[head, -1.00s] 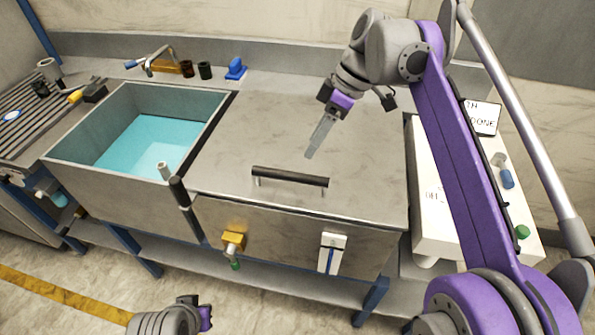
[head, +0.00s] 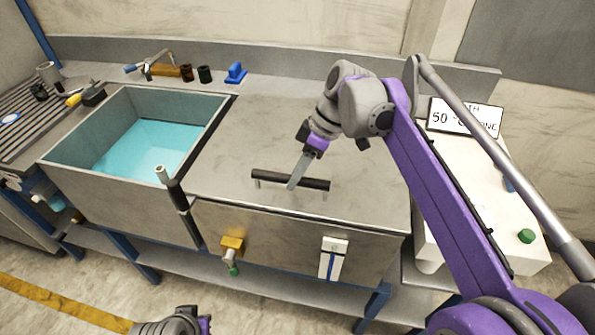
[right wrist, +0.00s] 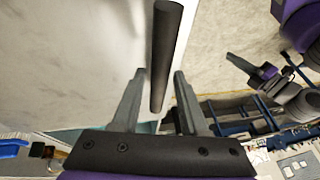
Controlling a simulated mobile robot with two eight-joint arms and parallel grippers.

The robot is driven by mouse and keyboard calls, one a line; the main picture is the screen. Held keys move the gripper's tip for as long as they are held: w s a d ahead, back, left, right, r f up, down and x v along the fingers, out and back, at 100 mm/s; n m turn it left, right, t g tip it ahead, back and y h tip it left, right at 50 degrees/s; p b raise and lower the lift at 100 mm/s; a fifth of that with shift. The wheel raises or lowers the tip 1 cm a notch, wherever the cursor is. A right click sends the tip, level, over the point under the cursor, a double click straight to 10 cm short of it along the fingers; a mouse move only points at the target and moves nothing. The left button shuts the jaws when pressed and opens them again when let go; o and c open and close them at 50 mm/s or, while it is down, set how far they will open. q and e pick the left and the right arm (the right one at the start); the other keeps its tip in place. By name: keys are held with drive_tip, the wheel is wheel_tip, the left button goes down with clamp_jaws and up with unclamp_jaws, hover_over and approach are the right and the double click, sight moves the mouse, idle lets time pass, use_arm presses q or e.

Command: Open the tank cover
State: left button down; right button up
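The tank cover (head: 350,150) is a flat grey metal lid, lying closed, with a black bar handle (head: 265,176) near its front edge. In the right wrist view the handle (right wrist: 168,40) runs lengthwise between my two fingers. My right gripper (head: 293,186) points down at the middle of the handle from above. The right wrist view shows its fingers (right wrist: 159,76) apart, one on each side of the bar; I cannot tell whether they touch it. My left gripper (head: 205,325) is only partly in view at the bottom edge, away from the cover.
An open basin (head: 75,175) of blue water stands left of the cover, with a dark upright pipe (head: 182,205) between them. A yellow valve (head: 232,243) and a white switch plate (head: 333,258) are on the front. A white box with a display (head: 465,117) stands right.

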clamp_jaws()
idle(1.1)
